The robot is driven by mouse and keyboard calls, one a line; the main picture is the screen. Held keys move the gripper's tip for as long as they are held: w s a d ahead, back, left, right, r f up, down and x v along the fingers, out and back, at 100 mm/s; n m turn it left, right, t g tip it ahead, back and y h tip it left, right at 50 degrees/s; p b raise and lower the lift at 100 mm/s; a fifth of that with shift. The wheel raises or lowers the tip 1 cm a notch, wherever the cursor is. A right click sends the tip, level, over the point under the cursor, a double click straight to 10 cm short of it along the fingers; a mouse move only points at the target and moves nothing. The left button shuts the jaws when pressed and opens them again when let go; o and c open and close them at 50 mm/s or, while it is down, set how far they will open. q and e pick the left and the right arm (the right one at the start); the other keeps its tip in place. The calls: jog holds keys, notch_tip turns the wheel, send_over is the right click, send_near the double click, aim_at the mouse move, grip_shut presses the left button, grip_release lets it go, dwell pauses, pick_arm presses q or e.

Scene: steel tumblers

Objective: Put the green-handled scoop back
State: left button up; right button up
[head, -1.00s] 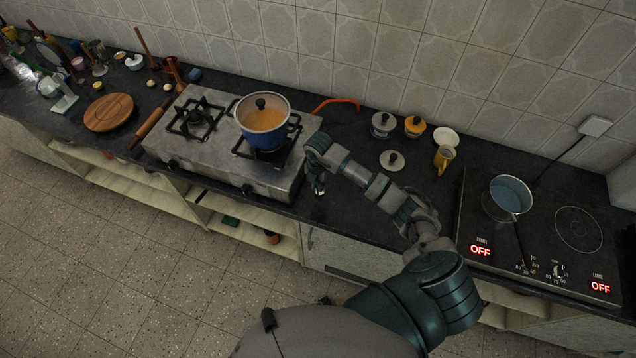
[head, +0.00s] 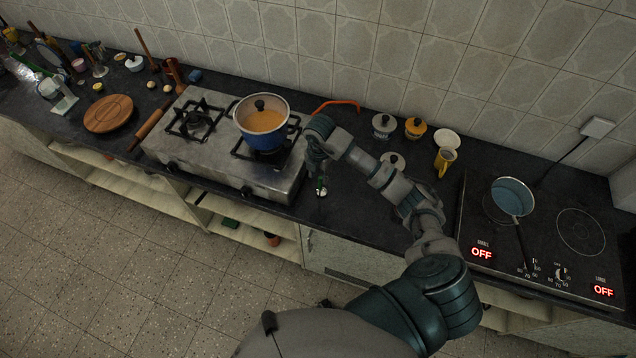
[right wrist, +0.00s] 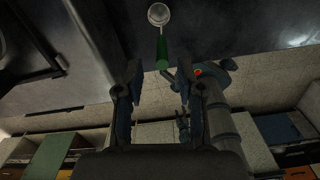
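The green-handled scoop (right wrist: 162,50) shows in the right wrist view, with a round pale metal bowl and a green handle pointing toward my fingers. In the head view a small part of the scoop (head: 321,188) shows just below my right gripper, near the counter's front edge, right of the gas stove. My right gripper (right wrist: 161,82) is open, its two fingers apart on either side of the line of the handle. In the head view my right gripper (head: 317,166) is partly hidden by its own wrist. My left gripper is not in view.
A blue pot (head: 264,136) stands on the gas stove (head: 215,160), left of my right gripper. Lids (head: 383,124), a yellow mug (head: 445,160) and a white bowl (head: 446,138) stand to the right. A pan (head: 511,197) sits on the electric hob (head: 545,250). Shelves are open below.

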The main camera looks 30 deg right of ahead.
jog(key=r, duration=0.4)
jog(key=shift+d+r, duration=0.4)
jog(key=shift+a, duration=0.1)
jog(key=shift+a, duration=0.2)
